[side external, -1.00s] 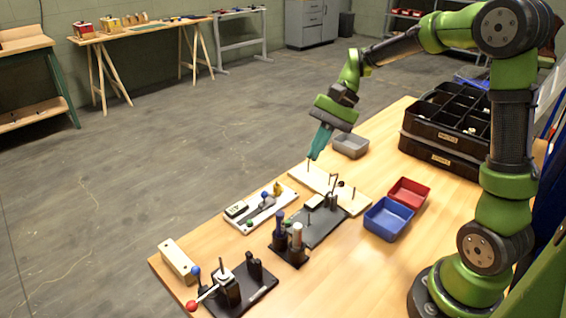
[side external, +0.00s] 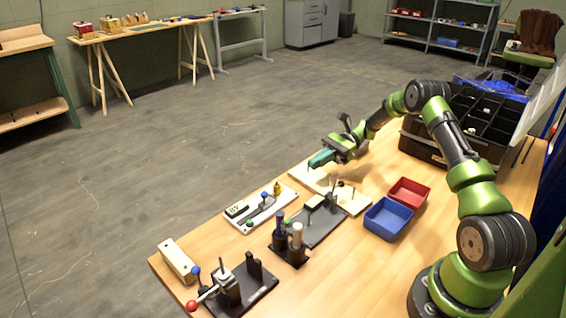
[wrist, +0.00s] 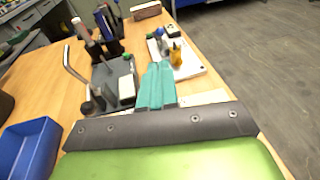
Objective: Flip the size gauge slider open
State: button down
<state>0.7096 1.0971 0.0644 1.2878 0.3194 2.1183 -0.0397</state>
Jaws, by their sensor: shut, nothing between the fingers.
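A white panel (side external: 240,222) lies left of the middle of the table. It carries a dark-faced block (side external: 236,209), a blue-knobbed part (side external: 264,195), a green knob (side external: 250,223) and a yellow piece (side external: 277,188). It looks like the gauge, but I cannot tell which part is the slider. My gripper (side external: 314,162) has teal fingers, shut and empty, above the pale board and apart from the panel. In the wrist view the shut fingers (wrist: 155,68) point towards the panel (wrist: 208,62), with its yellow piece (wrist: 175,52) just beyond them to the right.
A dark board (side external: 318,232) with posts and a white block stands beside the panel. Blue (side external: 388,218) and red (side external: 409,192) bins lie to the right. A red-knobbed lever fixture (side external: 228,290) and a wooden block (side external: 178,260) stand at the near end.

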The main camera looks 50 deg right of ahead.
jog(key=x, duration=1.4)
jog(key=shift+a, duration=1.75)
jog(key=v, duration=1.4)
jog(key=shift+d, duration=0.35)
